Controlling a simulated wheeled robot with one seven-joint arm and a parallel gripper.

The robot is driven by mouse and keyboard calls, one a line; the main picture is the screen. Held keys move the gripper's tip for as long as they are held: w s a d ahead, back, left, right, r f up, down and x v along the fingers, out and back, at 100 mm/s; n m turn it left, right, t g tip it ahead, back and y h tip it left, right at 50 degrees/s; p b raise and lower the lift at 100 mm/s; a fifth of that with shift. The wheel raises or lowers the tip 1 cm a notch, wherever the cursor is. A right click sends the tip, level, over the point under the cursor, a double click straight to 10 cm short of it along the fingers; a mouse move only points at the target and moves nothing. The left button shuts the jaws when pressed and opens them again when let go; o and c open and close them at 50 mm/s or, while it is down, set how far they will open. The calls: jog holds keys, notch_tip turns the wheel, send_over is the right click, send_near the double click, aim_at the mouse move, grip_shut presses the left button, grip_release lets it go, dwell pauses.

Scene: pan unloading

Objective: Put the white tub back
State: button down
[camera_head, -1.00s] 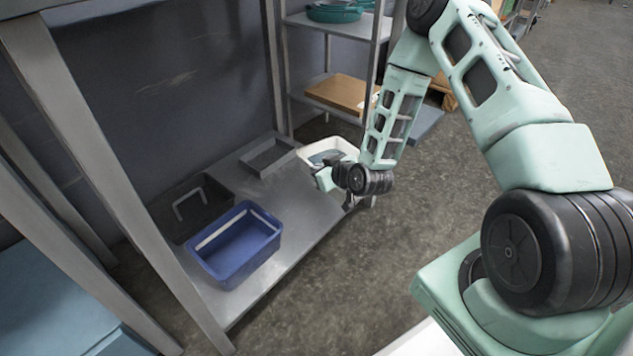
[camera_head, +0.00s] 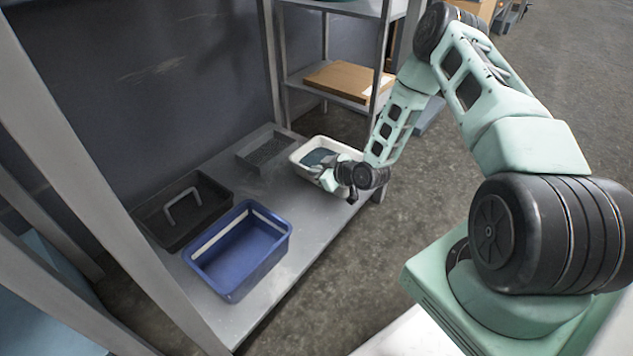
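The white tub (camera_head: 310,167) is at the far right end of the low grey shelf (camera_head: 308,218). Something blue-grey shows inside it. My gripper (camera_head: 327,178) is at the tub's near right side, overlapping its rim in the picture. The fingers are small and partly hidden against the tub, so I cannot tell whether they are closed on the rim. I also cannot tell whether the tub rests fully on the shelf.
A blue bin (camera_head: 238,252) stands at the near end of the shelf. A black tray with a handle (camera_head: 176,218) and a shallow grey tray (camera_head: 262,150) are along the back. Upright posts stand at the left. A rack behind holds a cardboard box (camera_head: 345,80).

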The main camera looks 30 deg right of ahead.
jog(key=shift+f+b, duration=0.45)
jog(key=shift+f, duration=0.8)
jog(key=shift+f, duration=0.15)
jog(key=c, duration=1.6)
grip_release()
jog(key=shift+c, duration=0.2)
